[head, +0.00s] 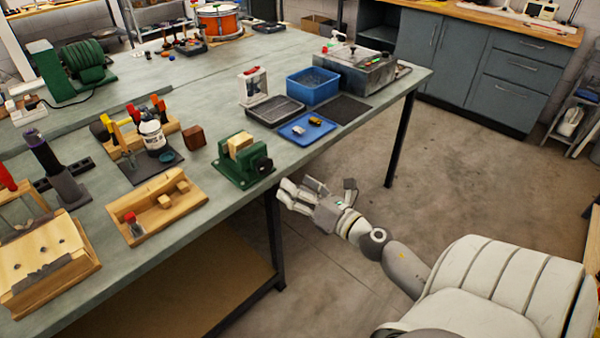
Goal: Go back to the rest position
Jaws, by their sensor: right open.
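My right gripper (318,195) is open and empty. It hangs off the near edge of the bench (310,150), over the floor, to the right of the green vise. Its arm comes in from the lower right. My left gripper and arm are not in the head view. No object shows between the right fingers.
A green vise (243,165) stands near the bench edge, close to my right gripper. A blue bin (313,85), a blue tray (307,130) and a wooden block holder (157,205) lie on the bench. The concrete floor (480,180) right of the bench is clear.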

